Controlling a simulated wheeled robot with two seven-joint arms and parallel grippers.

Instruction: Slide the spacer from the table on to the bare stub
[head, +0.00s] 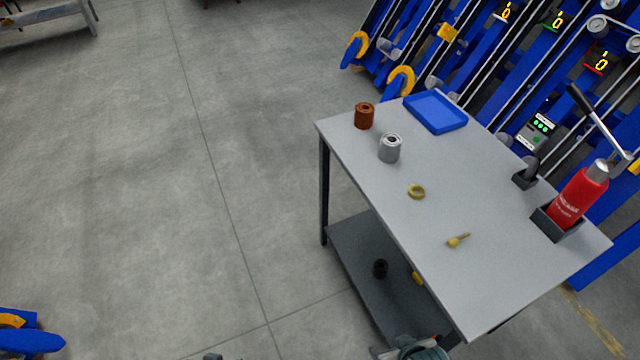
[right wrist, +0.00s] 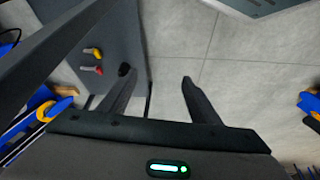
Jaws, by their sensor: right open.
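Two hollow cylinders stand upright on the grey table (head: 470,285): a grey one (head: 390,150) and a brown one (head: 364,117) behind it. A flat brass ring (head: 416,192) lies nearer the front. I cannot tell for sure which is the spacer. I cannot pick out the bare stub on the blue chassis (head: 480,55) behind the table. My right gripper (right wrist: 158,78) is open and empty in the right wrist view, over the floor beside the table. In the head view, only part of my right arm shows at the bottom edge. My left gripper cannot be made out.
A blue tray (head: 464,126) lies at the table's back. A small brass fitting (head: 457,241) lies near the front. A red bottle (head: 577,197) stands in a dark holder at the right. A black part (head: 380,268) is on the lower shelf.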

